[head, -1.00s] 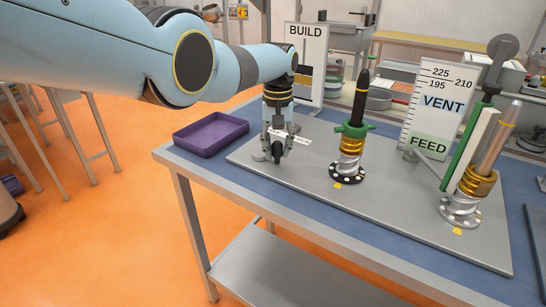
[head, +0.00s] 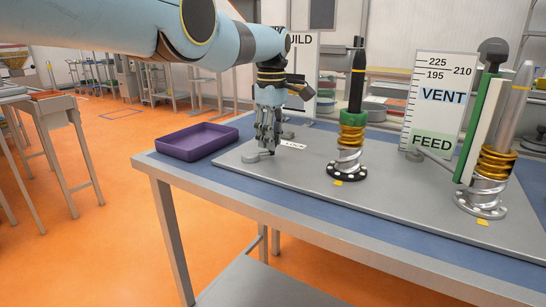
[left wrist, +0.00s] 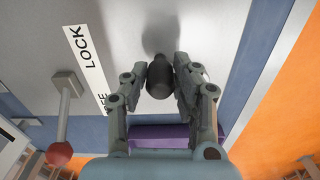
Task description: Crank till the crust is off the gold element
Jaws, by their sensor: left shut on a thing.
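My left gripper (head: 268,146) points down at the left part of the grey board. In the left wrist view its fingers (left wrist: 162,80) are shut on a dark rounded knob (left wrist: 159,80). In the head view the fingers mostly hide the knob. A gold element (head: 351,138) sits on a silver screw on a black base, under a green collar (head: 352,118) and a black pointed rod (head: 357,80). Another gold element (head: 497,163) sits on the right screw, below a grey pointed rod (head: 514,105). I cannot make out a crust on either. My right gripper is not in view.
A purple tray (head: 190,153) lies left of the board (head: 310,180). A VENT/FEED scale panel (head: 437,100) stands behind the screws. The left wrist view shows a red-balled lever (left wrist: 59,153) beside a LOCK label (left wrist: 87,55). The board's front strip is clear.

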